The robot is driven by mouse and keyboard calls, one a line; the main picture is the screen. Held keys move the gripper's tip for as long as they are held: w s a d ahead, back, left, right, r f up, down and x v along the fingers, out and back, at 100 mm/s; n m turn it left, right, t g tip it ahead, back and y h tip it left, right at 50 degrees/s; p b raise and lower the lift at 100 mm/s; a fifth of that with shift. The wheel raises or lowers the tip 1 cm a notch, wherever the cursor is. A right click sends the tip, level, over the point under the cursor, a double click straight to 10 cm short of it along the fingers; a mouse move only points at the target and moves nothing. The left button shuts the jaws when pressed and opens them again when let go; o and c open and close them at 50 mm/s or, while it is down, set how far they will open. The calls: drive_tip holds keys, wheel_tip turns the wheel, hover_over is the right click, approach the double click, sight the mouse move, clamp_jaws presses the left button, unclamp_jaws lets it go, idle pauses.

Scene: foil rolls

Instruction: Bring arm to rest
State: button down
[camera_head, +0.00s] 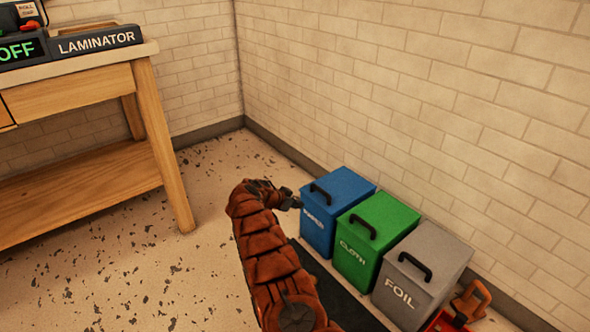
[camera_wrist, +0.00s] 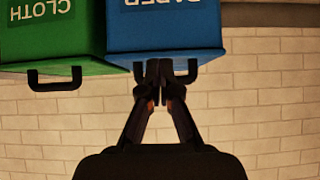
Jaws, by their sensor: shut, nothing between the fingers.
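My arm (camera_head: 268,245) is brown-orange and reaches up from the bottom middle of the head view, bent at the top. My gripper (camera_head: 291,202) points right, close to the left side of the blue bin (camera_head: 344,194). In the wrist view my gripper (camera_wrist: 161,68) is shut and empty. Its fingertips overlap the black handle of the blue bin (camera_wrist: 165,25) in that view, which appears upside down. I cannot tell whether they touch it.
A green CLOTH bin (camera_head: 385,222) and a grey FOIL bin (camera_head: 440,255) stand beside the blue one along the brick wall. A wooden table (camera_head: 90,90) with a laminator (camera_head: 97,40) is at the left. The speckled floor (camera_head: 150,275) between is open.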

drive_tip(key=s+d+r+n+g+y+p, duration=0.1)
drive_tip(key=s+r+n+g+y+p, duration=0.15)
drive_tip(key=s+r+p, duration=0.95)
drive_tip(key=s+d+r+n+g+y+p, duration=0.1)
drive_tip(key=s+r+n+y+p, duration=0.3)
drive_tip(key=r, duration=1.4)
drive_tip(key=s+d+r+n+g+p, duration=0.1)
drive_tip(key=s+r+g+p, duration=0.1)
drive_tip(key=s+r+p, duration=1)
drive_tip(key=s+d+r+n+p, duration=0.1)
drive_tip(key=s+d+r+p, duration=0.1)
drive_tip(key=s+r, duration=0.6)
drive_tip(key=s+d+r+n+g+y+p, duration=0.1)
drive_tip(key=s+r+p, duration=0.4)
drive_tip(key=s, duration=1)
drive_tip(key=s+d+r+n+g+p, duration=0.1)
drive_tip(key=s+d+r+p, duration=0.3)
drive_tip(key=s+r, duration=0.7)
drive_tip(key=shift+s+n+y, duration=0.35)
drive_tip(key=shift+s+n, duration=0.1)
drive_tip(key=shift+s, duration=0.3)
drive_tip(key=shift+r, duration=0.1)
